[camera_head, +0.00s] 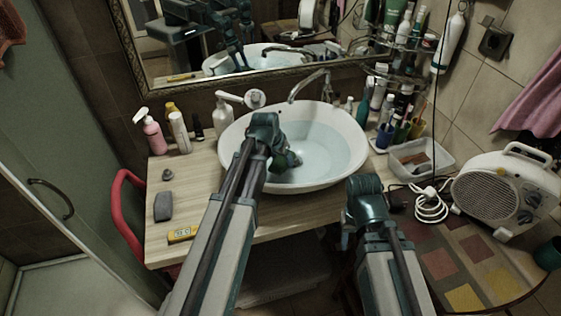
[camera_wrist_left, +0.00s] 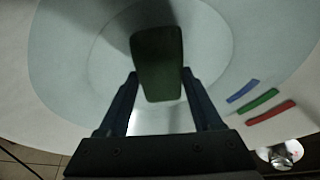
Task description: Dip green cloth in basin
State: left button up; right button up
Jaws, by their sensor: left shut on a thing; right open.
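The white basin (camera_head: 358,137) sits on the wooden counter and holds pale, clear water (camera_head: 326,150). My left gripper (camera_head: 284,158) reaches over the basin's left part. In the left wrist view its fingers (camera_wrist_left: 158,88) are shut on the dark green cloth (camera_wrist_left: 158,58), which sticks out past the fingertips over the basin (camera_wrist_left: 75,55). In the head view the gripper and arm hide most of the cloth. I cannot tell whether it touches the water. My right gripper (camera_head: 362,196) is open and empty in front of the counter, right of the basin's front; its fingers are mostly hidden.
A faucet (camera_head: 308,84) reaches over the basin's back rim. Pink and white bottles (camera_head: 153,135) stand at the counter's left back. A grey block (camera_head: 163,206) and yellow device (camera_head: 182,234) lie front left. A clear tray (camera_head: 420,158) and white heater (camera_head: 508,190) are right.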

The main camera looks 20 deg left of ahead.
aim_at(283, 158)
pick_arm(q)
jog(key=shift+w+d, duration=0.15)
jog(key=shift+d, duration=0.1)
notch_tip(283, 158, up, 11)
jog(key=p, duration=1.1)
jog(key=shift+r, duration=0.2)
dwell(1.1)
notch_tip(283, 158, up, 3)
jog(key=p, duration=0.3)
jog(key=shift+f, duration=0.15)
dwell(0.4)
